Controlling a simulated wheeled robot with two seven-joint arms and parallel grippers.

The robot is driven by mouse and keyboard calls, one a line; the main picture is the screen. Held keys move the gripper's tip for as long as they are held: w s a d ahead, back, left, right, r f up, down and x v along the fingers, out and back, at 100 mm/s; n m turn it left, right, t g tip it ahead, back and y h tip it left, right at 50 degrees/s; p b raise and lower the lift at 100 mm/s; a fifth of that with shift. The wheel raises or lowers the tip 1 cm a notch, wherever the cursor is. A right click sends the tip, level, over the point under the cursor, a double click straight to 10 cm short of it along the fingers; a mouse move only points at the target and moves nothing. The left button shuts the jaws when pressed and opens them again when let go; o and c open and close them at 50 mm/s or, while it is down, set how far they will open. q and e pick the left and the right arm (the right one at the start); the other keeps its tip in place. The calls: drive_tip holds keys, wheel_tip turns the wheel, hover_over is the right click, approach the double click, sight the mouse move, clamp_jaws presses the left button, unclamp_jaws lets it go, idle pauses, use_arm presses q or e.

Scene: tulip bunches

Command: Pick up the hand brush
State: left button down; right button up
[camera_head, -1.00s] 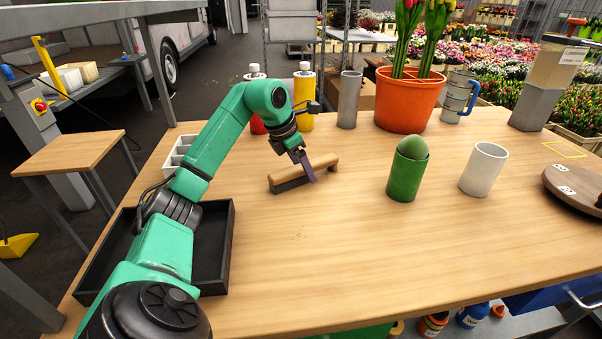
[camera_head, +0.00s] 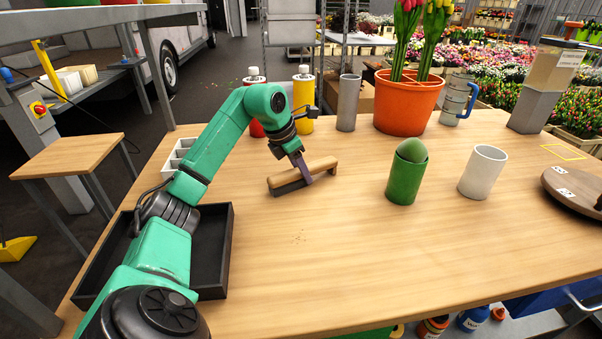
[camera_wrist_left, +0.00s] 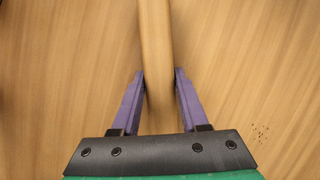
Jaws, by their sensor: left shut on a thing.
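The hand brush (camera_head: 285,180) has a tan wooden back over dark bristles. It is on the wooden table in the head view, in front of the red and yellow bottles. My left gripper (camera_head: 307,179) comes down over it and is shut on its wooden part. In the left wrist view, the brush (camera_wrist_left: 156,50) runs lengthwise between the two purple fingers of the left gripper (camera_wrist_left: 159,90). Whether the bristles touch the table is hard to tell. My right gripper is not in view.
A green cup (camera_head: 405,182) with a green egg-shaped thing and a white cup (camera_head: 482,171) stand to the right. A black tray (camera_head: 226,262) lies under my left arm. An orange pot (camera_head: 405,105) of tulips stands behind. Dark specks lie on the otherwise clear front table.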

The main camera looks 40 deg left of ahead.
use_arm(q)
drive_tip(key=shift+r, duration=0.4)
wheel_tip(320, 180, up, 9)
drive_tip(key=p, duration=0.3)
drive_tip(key=shift+f, duration=0.2)
wheel_tip(320, 180, up, 11)
drive_tip(key=p, duration=0.4)
drive_tip(key=shift+p, duration=0.4)
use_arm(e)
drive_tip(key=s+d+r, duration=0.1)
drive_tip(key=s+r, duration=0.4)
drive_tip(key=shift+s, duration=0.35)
